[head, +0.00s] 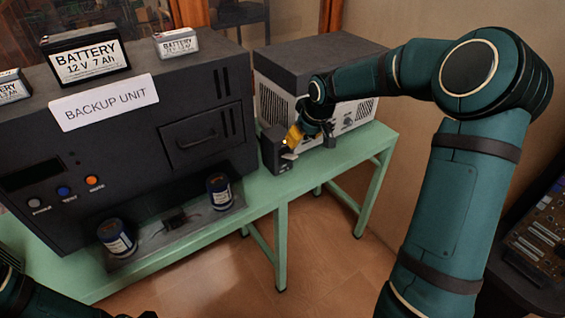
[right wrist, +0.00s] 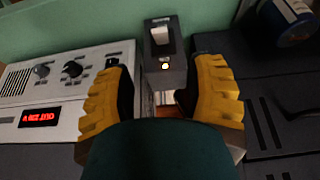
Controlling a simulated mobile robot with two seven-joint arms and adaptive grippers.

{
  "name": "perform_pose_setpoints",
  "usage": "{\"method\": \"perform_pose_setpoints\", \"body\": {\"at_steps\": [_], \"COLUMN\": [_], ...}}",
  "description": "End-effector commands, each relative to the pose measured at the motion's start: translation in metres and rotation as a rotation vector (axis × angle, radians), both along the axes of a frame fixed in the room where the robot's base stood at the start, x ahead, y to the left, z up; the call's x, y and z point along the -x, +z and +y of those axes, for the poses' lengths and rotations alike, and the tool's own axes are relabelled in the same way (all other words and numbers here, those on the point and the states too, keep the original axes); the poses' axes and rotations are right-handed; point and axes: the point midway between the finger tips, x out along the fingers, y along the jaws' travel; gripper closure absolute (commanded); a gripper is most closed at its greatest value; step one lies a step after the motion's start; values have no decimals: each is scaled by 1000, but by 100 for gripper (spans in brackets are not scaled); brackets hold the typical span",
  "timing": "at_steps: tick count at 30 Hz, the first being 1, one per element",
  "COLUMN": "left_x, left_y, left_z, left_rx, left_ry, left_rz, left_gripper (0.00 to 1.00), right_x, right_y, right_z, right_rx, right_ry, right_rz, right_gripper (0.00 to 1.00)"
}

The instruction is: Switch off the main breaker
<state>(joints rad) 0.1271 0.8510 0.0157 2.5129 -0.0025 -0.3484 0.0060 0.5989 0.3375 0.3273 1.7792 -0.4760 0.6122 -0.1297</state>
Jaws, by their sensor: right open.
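The breaker is a small dark box (right wrist: 166,78) with a white rocker switch (right wrist: 160,36) and a lit indicator lamp (right wrist: 165,66) on its face. It also shows in the head view (head: 271,152), on the green table between the two larger units. My right gripper (head: 293,140) is at the box's right side in the head view. In the right wrist view its yellow fingers (right wrist: 163,84) are open and apart, with the box between and beyond them. I cannot tell whether they touch it. Only part of my left arm shows at the bottom left of the head view.
A large dark backup unit (head: 130,150) carries several batteries, with blue cans (head: 219,192) in front. A grey and white unit with knobs (head: 347,118) stands right of the breaker; its red display (right wrist: 38,117) is lit. The green table's front edge (head: 300,183) is mostly clear.

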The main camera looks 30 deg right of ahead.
Motion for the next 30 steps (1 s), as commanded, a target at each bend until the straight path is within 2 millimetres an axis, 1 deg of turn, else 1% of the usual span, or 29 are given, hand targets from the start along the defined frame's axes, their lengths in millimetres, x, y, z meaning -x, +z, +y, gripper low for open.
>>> {"method": "perform_pose_setpoints", "body": {"at_steps": [1,5,12,18,21,24,30], "left_x": [0,0,-2,-4,-4,-4,-5], "left_y": [-2,-7,-17,-23,-25,-26,-26], "left_z": [0,0,0,1,1,1,1], "left_rx": [0,0,-1,-2,-2,-3,-3], "left_ry": [-1,-1,1,1,2,2,2], "left_rz": [0,-1,-6,-9,-10,-11,-11], "left_gripper": [100,100,100,100,100,100,100], "right_x": [-2,-11,-30,-42,-46,-49,-50], "right_y": [-9,-31,-75,-104,-113,-118,-121], "right_z": [1,2,4,5,5,5,5], "right_rx": [-3,-4,-4,-4,-4,-3,-3], "right_ry": [0,2,3,1,1,1,0], "right_rz": [3,2,2,1,0,-1,-1], "right_gripper": [45,45,45,45,45,45,45]}}
